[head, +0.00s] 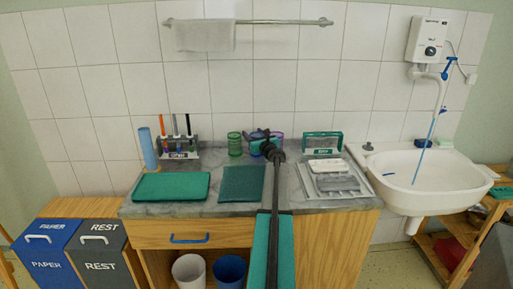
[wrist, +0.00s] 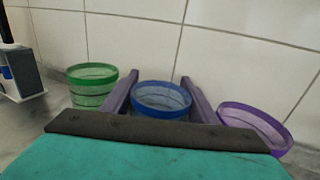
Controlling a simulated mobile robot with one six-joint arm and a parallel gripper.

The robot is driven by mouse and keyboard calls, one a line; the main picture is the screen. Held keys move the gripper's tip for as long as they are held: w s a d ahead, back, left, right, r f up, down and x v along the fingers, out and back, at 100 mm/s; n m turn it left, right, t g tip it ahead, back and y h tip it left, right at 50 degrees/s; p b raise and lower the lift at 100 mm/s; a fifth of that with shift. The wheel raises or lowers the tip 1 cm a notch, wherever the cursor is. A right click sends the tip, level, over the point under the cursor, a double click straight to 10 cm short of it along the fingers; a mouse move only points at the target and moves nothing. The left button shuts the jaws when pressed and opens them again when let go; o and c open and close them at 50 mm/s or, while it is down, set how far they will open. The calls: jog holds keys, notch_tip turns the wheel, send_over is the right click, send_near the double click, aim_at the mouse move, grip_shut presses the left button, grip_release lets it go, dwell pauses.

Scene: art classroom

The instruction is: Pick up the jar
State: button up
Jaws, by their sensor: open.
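My gripper (wrist: 160,80) is open, with one finger on each side of the blue jar in the wrist view. I cannot tell whether the fingers touch it. The blue jar's lower part is hidden behind the gripper's body. In the head view, the green jar (head: 235,144) stands left of my gripper (head: 263,141), which covers most of the blue and purple jars.
On the grey counter (head: 220,208) lie teal mats (head: 171,187) and stacked trays (head: 336,182). A tool rack (head: 179,149) and a blue cylinder (head: 147,148) stand left, a teal-framed holder (head: 322,143) right. A sink (head: 420,180) is farther right. The wall is close behind the jars.

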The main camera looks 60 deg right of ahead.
dwell(0.5)
jog(key=shift+s, duration=0.1)
jog(key=c, duration=0.7)
jog(key=shift+r, duration=0.1)
jog(key=shift+s+a+r, duration=0.15)
jog(key=shift+a+r, duration=0.05)
jog(key=shift+r, duration=0.15)
notch_tip(320, 180, up, 6)
jog(key=shift+a+r+p, duration=0.15)
jog(key=shift+p, duration=0.2)
jog(key=s+a, duration=0.3)
jog(key=a, duration=0.2)
jog(key=s+a, duration=0.4)
jog(key=a, duration=0.1)
jog(key=s+a, duration=0.4)
jog(key=a, duration=0.1)
jog(key=shift+s+a+b, duration=0.1)
jog(key=shift+a+b, duration=0.2)
